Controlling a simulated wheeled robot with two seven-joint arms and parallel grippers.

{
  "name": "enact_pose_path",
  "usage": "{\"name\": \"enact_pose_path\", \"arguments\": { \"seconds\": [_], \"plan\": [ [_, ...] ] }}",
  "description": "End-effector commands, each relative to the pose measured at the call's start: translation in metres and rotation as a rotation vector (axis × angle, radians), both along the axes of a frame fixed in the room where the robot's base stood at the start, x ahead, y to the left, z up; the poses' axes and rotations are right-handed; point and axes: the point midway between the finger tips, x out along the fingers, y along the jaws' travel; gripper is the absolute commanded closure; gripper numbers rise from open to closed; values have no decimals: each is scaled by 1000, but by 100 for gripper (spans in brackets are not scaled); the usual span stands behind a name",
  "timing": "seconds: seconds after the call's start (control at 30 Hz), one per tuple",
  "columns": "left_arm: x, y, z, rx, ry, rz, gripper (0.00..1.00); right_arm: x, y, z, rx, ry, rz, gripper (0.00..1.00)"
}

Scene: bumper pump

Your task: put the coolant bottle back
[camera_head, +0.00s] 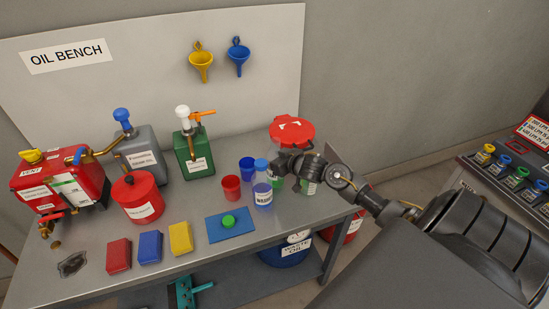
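My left gripper is not in view.
A red cup (231,188) and a blue cup (247,169) stand just left of the bottle. A blue pad (215,230) with a green button (229,221) lies in front. A red-lidded container (292,131) is behind my gripper. Cans and pumps fill the left.

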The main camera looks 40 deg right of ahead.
Motion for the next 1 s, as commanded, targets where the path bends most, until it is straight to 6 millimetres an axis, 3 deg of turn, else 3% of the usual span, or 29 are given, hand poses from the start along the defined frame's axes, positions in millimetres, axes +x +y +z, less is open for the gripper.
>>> {"name": "enact_pose_path", "arguments": {
  "seconds": [0.47,0.5,0.63,1.0],
  "plan": [
    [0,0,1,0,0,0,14,0,0,-9,-1,-3,0,71],
    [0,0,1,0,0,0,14,0,0,-10,-1,-2,0,36],
    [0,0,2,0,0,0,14,0,0,-10,-1,-2,0,19],
    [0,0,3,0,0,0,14,0,0,-5,-2,-2,1,17]
  ]
}}
